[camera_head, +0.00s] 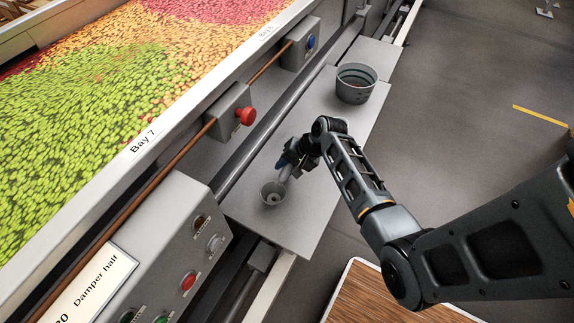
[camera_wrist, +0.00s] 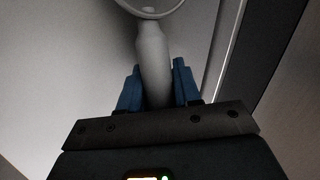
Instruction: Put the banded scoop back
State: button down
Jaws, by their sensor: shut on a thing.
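A grey scoop (camera_head: 272,194) with a round cup is at the near part of the grey shelf, seen in the head view. My gripper (camera_head: 288,164) is shut on its handle. In the wrist view the pale handle (camera_wrist: 152,62) stands between the blue fingers of my gripper (camera_wrist: 158,88), and part of the cup's rim shows at the top edge. I cannot make out a band on the scoop. Whether the cup touches the shelf or hangs just above it, I cannot tell.
A grey bucket (camera_head: 355,83) with a dark band inside stands farther along the shelf (camera_head: 318,205). A red push button (camera_head: 246,116) and a control panel (camera_head: 165,255) line the left side. The candy bed (camera_head: 95,95) lies beyond. The shelf between scoop and bucket is partly clear.

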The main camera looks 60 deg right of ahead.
jog(key=shift+f, duration=0.1)
jog(key=c, duration=0.8)
grip_release()
jog(key=v, duration=1.2)
jog(key=s+a+n+t+h, duration=0.1)
jog(key=s+a+n+h, duration=0.2)
jog(key=a, duration=0.5)
jog(key=s+a+n+t, duration=0.1)
jog(key=s+a+n, duration=0.1)
jog(key=s+a, duration=0.5)
jog(key=s+a+r+n+t, duration=0.2)
jog(key=s+a+r+n, duration=0.1)
jog(key=r, duration=0.4)
jog(key=s+a+r+n+t, duration=0.2)
jog(key=s+a+r+n, duration=0.1)
jog(key=r, duration=0.4)
jog(key=s+a+r+n+t+y, duration=0.1)
jog(key=s+a+r+n+t, duration=0.2)
jog(key=r, duration=0.5)
jog(key=shift+s+a+n+p, duration=0.3)
jog(key=shift+s+a, duration=0.25)
jog(key=shift+s, duration=0.15)
